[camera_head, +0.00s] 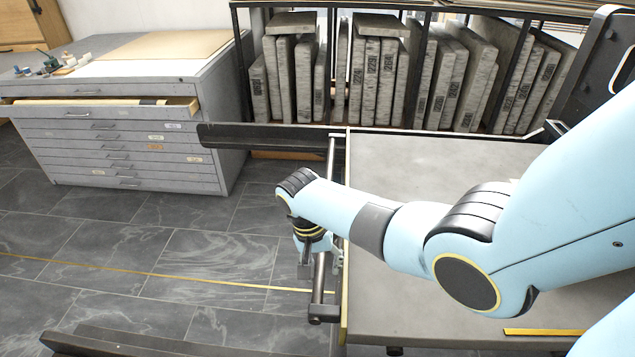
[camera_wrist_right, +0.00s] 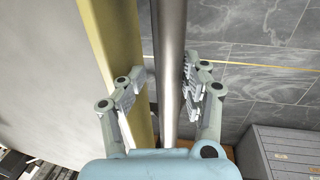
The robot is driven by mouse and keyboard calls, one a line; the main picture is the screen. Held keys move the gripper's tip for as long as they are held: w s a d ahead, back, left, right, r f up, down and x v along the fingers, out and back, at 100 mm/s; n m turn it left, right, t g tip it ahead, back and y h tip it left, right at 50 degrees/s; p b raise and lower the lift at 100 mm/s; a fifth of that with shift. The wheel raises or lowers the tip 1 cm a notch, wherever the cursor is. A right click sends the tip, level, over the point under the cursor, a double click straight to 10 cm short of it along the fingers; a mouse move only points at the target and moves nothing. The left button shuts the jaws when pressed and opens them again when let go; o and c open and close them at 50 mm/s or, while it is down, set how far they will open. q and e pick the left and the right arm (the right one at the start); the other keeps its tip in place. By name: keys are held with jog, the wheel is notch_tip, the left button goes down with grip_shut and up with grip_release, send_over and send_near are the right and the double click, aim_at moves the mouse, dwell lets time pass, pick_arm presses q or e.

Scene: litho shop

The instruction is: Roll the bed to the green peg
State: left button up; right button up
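The bed (camera_head: 430,165) is a flat grey slab with a yellow edge (camera_wrist_right: 112,50), lying on the right in the head view. A metal bar (camera_head: 320,285) runs along its left end, and it also shows upright in the wrist view (camera_wrist_right: 171,60). My right gripper (camera_head: 322,262) is at this bar, partly hidden by its own wrist. In the wrist view the right gripper (camera_wrist_right: 165,78) is open, with one finger on each side of the bar. A gap shows on the left finger's side; the right finger is close to the bar. No green peg is in view. My left gripper is not in view.
Dark rails (camera_head: 265,136) extend left from the bed at the back and at the front (camera_head: 140,345). A grey drawer cabinet (camera_head: 135,140) has one drawer pulled out. A rack of stone slabs (camera_head: 375,80) stands behind. Tiled floor (camera_head: 150,235) is clear left of the bed.

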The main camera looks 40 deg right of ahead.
jog(key=shift+w+a+r, duration=0.1)
jog(key=shift+w+r, duration=0.1)
jog(key=shift+r, duration=0.2)
jog(key=v, duration=1.1)
jog(key=shift+s, duration=0.15)
